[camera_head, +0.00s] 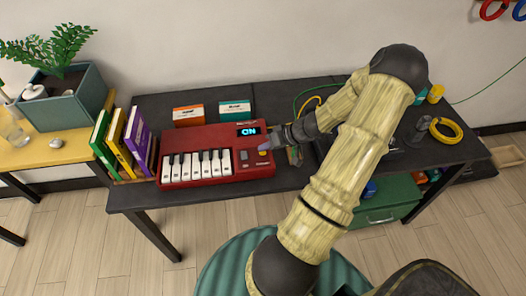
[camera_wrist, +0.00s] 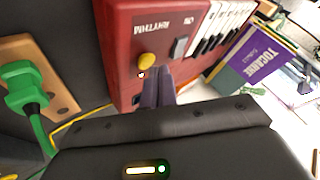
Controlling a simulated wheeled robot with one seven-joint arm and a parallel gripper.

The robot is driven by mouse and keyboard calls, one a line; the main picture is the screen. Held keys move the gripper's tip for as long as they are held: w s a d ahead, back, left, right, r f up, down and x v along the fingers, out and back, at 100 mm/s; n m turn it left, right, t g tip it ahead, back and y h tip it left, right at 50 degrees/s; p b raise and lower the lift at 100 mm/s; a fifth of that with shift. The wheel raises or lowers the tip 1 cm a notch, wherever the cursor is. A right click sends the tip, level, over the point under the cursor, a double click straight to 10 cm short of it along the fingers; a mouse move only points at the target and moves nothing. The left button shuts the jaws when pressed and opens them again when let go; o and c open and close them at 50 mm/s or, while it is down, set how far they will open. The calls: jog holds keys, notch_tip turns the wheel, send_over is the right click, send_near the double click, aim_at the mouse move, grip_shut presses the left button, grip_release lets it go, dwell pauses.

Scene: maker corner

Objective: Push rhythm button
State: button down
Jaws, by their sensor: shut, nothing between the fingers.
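The red toy keyboard (camera_head: 205,138) stands on the dark table, its display (camera_head: 249,131) reading "ON". In the wrist view its red panel (camera_wrist: 125,25) fills the upper middle, with the word "RHYTHM" upside down. The round yellow button (camera_wrist: 146,60) sits beside that word, with a small lit dot next to it. A grey button (camera_wrist: 178,47) is to its right. My gripper (camera_wrist: 156,75) is shut and empty, fingertips just beside the yellow button; I cannot tell whether they touch it. In the head view my gripper (camera_head: 264,147) is over the keyboard's right end.
A wooden board with a green plug (camera_wrist: 22,85) and yellow cable lies beside the keyboard. Books (camera_head: 125,138) stand at its left end. Two small boxes (camera_head: 188,115) are behind it. A yellow cable coil (camera_head: 446,130) lies at the table's right.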

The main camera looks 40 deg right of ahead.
aim_at(266, 153)
jog(key=shift+r+p, duration=1.25)
jog(key=shift+r, duration=1.75)
jog(key=s+a+r+g+h, duration=0.1)
jog(key=a+r, duration=0.3)
jog(key=a, duration=0.4)
jog(key=s+a+r+n+g+h, duration=0.1)
jog(key=s+a+r+g+h, duration=0.1)
jog(key=a, duration=0.7)
jog(key=s+a+r+n+g+h, duration=0.1)
jog(key=s+a+r+g+h, duration=0.1)
jog(key=a+r, duration=0.4)
jog(key=s+a, duration=0.1)
jog(key=a, duration=0.2)
jog(key=shift+d, duration=0.1)
